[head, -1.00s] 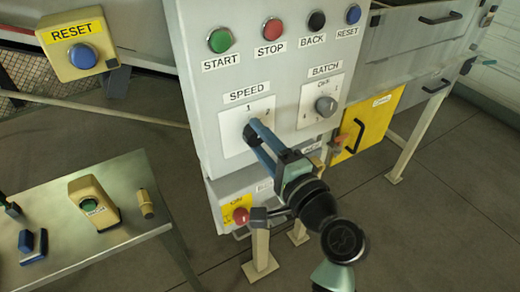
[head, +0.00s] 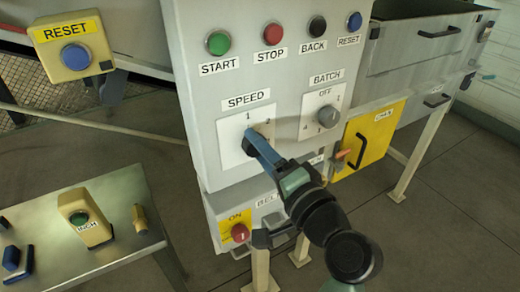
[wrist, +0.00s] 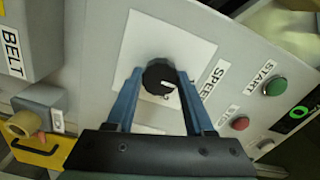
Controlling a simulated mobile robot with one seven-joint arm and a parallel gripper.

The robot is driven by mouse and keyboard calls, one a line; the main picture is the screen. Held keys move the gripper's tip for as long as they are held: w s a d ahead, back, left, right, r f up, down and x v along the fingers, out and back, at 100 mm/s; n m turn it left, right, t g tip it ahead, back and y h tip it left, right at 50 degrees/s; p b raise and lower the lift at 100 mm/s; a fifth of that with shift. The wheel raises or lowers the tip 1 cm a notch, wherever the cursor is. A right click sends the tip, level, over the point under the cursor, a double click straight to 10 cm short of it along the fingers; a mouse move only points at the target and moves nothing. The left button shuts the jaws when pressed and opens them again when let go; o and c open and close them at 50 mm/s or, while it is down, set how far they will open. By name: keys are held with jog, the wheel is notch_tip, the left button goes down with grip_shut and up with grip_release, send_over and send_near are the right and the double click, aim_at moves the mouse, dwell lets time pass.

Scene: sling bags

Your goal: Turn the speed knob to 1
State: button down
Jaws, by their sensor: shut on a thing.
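The speed knob is black and sits on a white square plate (head: 240,155) under the SPEED label on the grey panel. In the head view my gripper hides most of it, with the figures 1 and 2 showing above. In the wrist view the dark round speed knob (wrist: 155,72) lies between my two blue fingers. A white pointer mark on its face points to the lower right of that picture, toward the SPEED label side. A figure at its lower edge is too small to read surely. My gripper (head: 256,145) is shut on the knob, one finger on each side.
The batch knob (head: 328,117) is to the right on its own plate. Start (head: 218,43) and stop (head: 272,34) buttons are above. A red knob (head: 240,233) on the belt box is close below my arm. A metal table (head: 60,215) stands lower left.

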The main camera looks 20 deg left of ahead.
jog(key=shift+c, duration=1.4)
grip_release()
jog(key=b+v, duration=0.1)
jog(key=v, duration=1.2)
